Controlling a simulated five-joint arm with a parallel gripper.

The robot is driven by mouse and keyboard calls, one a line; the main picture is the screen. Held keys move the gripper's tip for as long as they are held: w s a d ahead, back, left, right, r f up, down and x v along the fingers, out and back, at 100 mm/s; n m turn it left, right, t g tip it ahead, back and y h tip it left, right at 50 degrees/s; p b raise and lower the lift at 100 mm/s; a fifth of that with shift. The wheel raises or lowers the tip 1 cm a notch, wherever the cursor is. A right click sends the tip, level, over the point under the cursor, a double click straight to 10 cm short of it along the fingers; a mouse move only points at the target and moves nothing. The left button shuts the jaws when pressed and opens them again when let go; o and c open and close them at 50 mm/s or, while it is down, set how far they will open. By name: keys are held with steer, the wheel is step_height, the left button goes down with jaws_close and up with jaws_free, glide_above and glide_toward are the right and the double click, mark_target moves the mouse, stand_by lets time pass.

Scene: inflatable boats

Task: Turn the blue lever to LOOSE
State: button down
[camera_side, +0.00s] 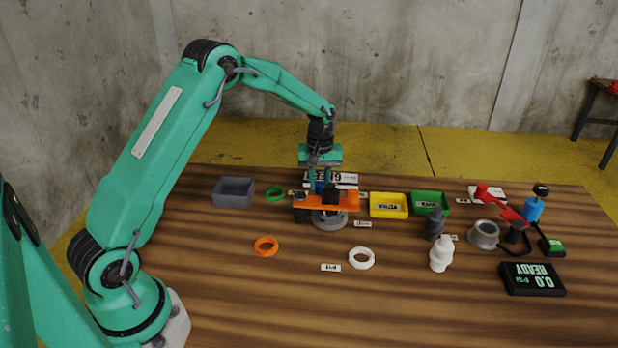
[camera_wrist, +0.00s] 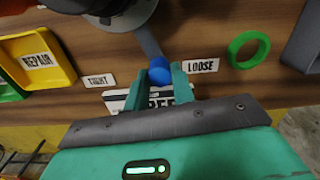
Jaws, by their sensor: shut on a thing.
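The blue lever's round knob (camera_wrist: 160,70) sits between the two fingers of my gripper (camera_wrist: 161,82), which is shut on it. The lever's grey bar (camera_wrist: 146,38) runs from the knob to a round grey base at the top of the wrist view. The knob lies between the TIGHT label (camera_wrist: 99,80) and the LOOSE label (camera_wrist: 200,66), somewhat nearer LOOSE. In the side view my gripper (camera_side: 321,186) points down behind an orange part (camera_side: 340,204) on the grey base (camera_side: 330,223); the knob is mostly hidden there.
A green ring (camera_wrist: 248,50) lies beyond LOOSE, near a grey bin (camera_side: 234,191). A yellow REPAIR bin (camera_wrist: 38,57) and a green bin (camera_side: 430,202) stand on the other side. Orange (camera_side: 266,246) and white (camera_side: 361,258) rings lie in front. A red-handled device (camera_side: 510,213) stands far right.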

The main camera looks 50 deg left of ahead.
steer(key=shift+s+a+r+n, duration=0.1)
steer(key=shift+s+a+n, duration=0.2)
steer(key=shift+s+n, duration=0.65)
steer(key=shift+s+a+r+n, duration=0.1)
steer(key=shift+s+a+n, duration=0.15)
steer(key=shift+s+n, duration=0.65)
steer(key=shift+w+n, duration=0.1)
steer(key=shift+n, duration=0.15)
steer(key=c, duration=1.2)
jaws_free()
steer(key=shift+f, duration=0.1)
steer(key=shift+o, duration=0.2)
step_height(320, 180, up, 8)
